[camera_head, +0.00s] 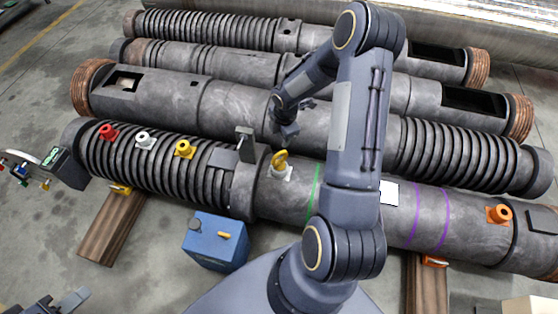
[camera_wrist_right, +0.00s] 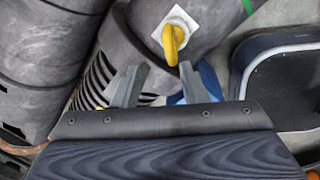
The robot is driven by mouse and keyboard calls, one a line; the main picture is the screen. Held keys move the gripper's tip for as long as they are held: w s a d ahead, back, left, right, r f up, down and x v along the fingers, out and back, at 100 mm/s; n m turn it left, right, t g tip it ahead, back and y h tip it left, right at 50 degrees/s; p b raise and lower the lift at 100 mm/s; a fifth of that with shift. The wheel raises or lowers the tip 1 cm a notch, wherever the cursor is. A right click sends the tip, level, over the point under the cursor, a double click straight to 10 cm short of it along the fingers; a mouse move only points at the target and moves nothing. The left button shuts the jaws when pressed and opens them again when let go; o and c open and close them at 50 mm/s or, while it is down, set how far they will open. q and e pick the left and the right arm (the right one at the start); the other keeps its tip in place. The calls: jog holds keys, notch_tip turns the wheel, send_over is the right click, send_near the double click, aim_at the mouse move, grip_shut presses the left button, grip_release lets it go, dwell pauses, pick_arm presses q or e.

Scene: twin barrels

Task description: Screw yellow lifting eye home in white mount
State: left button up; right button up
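The yellow lifting eye (camera_head: 280,159) stands at the white mount (camera_head: 283,174) on top of the front barrel, near its middle. In the right wrist view the eye (camera_wrist_right: 173,42) rises from the square white mount (camera_wrist_right: 177,18); how deep it is seated I cannot tell. My right gripper (camera_head: 288,134) is just behind and above the eye in the head view. In the right wrist view its two fingers (camera_wrist_right: 159,85) are apart with nothing gripped, and the eye lies beyond the fingertips. My left gripper (camera_head: 66,301) is at the lower left, far from the eye, partly cut off.
Red (camera_head: 108,132), white (camera_head: 145,140) and yellow (camera_head: 183,149) fittings sit on the front barrel's ribbed left part; an orange fitting (camera_head: 498,214) is at its right. A blue box (camera_head: 215,241) stands in front. Other barrels (camera_head: 235,110) lie close behind.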

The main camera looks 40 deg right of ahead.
aim_at(282, 153)
jog(key=shift+f+b, duration=3.95)
jog(key=shift+f, duration=1.25)
jog(key=shift+c, duration=0.3)
grip_shut()
